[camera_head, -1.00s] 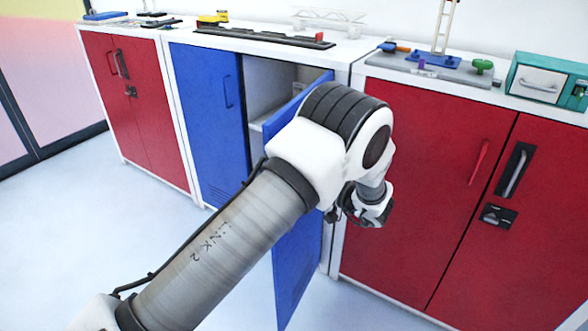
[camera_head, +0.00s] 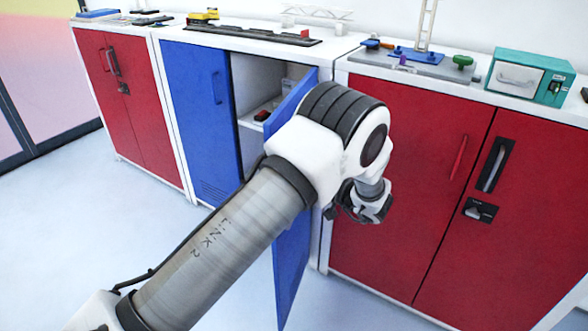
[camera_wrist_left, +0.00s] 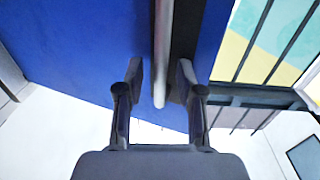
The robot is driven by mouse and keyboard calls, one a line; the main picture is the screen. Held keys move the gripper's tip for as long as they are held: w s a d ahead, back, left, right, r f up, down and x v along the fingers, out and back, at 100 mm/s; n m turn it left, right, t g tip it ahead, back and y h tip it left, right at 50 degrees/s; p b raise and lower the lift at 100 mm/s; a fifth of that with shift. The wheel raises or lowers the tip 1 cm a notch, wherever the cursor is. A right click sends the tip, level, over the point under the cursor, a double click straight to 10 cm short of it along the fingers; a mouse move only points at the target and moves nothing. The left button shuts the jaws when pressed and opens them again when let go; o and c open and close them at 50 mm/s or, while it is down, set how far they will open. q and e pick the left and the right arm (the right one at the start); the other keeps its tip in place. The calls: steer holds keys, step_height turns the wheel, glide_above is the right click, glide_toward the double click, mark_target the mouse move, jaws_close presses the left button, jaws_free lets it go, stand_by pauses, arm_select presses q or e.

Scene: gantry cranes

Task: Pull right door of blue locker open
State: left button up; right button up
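The blue locker stands mid-scene in the head view, its left door (camera_head: 205,110) closed. Its right door (camera_head: 292,262) stands open, swung out toward me, and my left arm covers much of it. My left gripper (camera_head: 368,205) is beyond the arm, at the door's far side, its fingers hard to make out there. In the left wrist view, my left gripper's two fingers (camera_wrist_left: 159,78) are apart, one on each side of a grey bar handle (camera_wrist_left: 162,45) on the blue door (camera_wrist_left: 75,45). A gap shows left of the handle; contact on the right is unclear. My right gripper is not in view.
Red lockers stand on both sides, at left (camera_head: 125,105) and right (camera_head: 400,190). Inside the blue locker, a small red item (camera_head: 262,115) lies on a shelf. A teal box (camera_head: 530,76) and models stand on the tops. Open floor (camera_head: 100,240) lies at left.

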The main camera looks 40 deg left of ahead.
arm_select(q)
steer(key=d, duration=0.7)
steer(key=shift+d, duration=0.25)
steer(key=shift+s, duration=0.1)
